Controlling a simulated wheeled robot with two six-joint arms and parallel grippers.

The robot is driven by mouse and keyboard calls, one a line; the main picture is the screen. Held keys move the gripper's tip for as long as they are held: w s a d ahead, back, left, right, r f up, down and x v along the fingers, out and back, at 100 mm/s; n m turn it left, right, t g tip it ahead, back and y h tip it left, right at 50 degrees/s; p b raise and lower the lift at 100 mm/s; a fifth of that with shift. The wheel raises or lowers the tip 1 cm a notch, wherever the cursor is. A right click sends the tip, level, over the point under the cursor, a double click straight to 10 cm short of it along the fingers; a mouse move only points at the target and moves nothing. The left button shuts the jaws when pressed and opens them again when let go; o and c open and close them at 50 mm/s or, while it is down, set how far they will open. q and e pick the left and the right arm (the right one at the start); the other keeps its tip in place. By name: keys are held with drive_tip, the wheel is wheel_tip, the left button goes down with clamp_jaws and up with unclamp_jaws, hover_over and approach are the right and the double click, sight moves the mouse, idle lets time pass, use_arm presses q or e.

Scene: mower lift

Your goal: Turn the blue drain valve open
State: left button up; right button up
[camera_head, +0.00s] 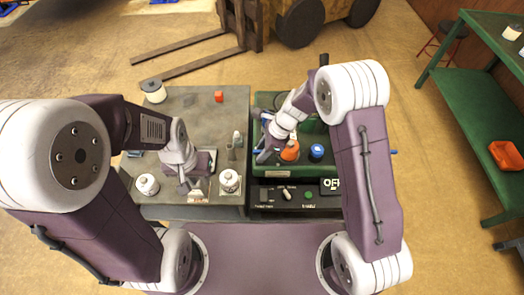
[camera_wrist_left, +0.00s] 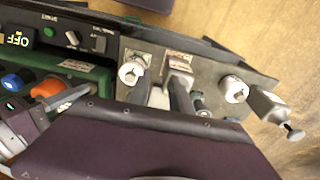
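A round blue knob or cap (camera_head: 316,152) stands on the green machine (camera_head: 298,172), right of an orange cap (camera_head: 290,151). Both caps also show at the left of the left wrist view, the blue one (camera_wrist_left: 13,82) beside the orange one (camera_wrist_left: 48,88). A small blue part (camera_head: 393,152) sticks out at the machine's right side. I cannot tell which blue part is the drain valve. My right gripper (camera_head: 268,152) is low over the machine, just left of the orange cap; its fingertips are unclear. My left gripper (camera_wrist_left: 162,88) is over the grey bench, fingers apart.
A control panel reading OFF (camera_head: 330,185) fronts the machine. A green shelf (camera_head: 485,130) stands right, a forklift (camera_head: 240,25) behind. Floor between is clear.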

drive_tip(key=shift+a, duration=0.25)
clamp_jaws()
